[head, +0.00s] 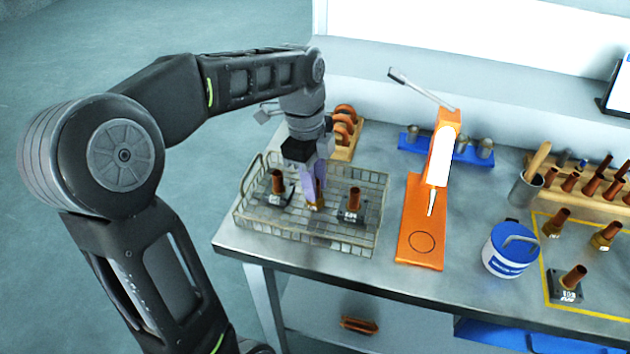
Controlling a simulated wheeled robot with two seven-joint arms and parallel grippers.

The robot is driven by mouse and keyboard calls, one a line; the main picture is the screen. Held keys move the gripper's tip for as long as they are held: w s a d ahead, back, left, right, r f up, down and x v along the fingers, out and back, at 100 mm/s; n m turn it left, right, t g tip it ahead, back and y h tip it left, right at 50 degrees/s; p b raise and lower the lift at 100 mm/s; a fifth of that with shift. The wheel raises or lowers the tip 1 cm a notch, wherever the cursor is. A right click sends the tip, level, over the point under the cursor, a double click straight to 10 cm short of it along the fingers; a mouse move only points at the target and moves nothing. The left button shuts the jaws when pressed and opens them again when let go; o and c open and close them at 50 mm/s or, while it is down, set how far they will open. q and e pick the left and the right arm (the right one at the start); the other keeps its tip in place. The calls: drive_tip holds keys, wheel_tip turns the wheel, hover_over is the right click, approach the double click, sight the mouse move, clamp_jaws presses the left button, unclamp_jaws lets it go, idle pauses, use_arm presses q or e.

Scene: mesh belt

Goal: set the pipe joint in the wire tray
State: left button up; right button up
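The wire tray (372,230) sits on the left end of the metal bench. In it a copper pipe piece on a dark base stands at the left (277,182), and another stands at the right (353,200). Between them a pipe joint with a brass-coloured lower part (317,206) stands low in the tray. My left gripper (315,192) points down over the tray with its fingers at this middle joint. The fingers hide much of the joint, and I cannot tell whether they grip it. My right gripper is not in view.
An orange press stand (425,220) with a lever is right of the tray. A blue-lidded tub (509,250), a cup (525,188), and a yellow-marked area (545,285) with several copper pieces are further right. An orange-ringed rack (345,152) stands behind the tray.

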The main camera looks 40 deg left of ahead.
use_arm(q)
drive_tip(key=shift+o, duration=1.4)
drive_tip(key=shift+r, duration=0.2)
drive_tip(key=r, duration=0.6)
drive_tip(key=shift+a+r+p, duration=0.3)
drive_tip(key=shift+a+p, duration=0.05)
drive_tip(key=shift+a, duration=0.05)
drive_tip(key=shift+s+a+r+p, duration=0.1)
drive_tip(key=shift+a+r+p, duration=0.1)
drive_tip(key=shift+r+p, duration=1.2)
drive_tip(key=shift+a+r+p, duration=0.15)
drive_tip(key=shift+r+p, duration=1.1)
drive_tip(key=shift+p, duration=0.25)
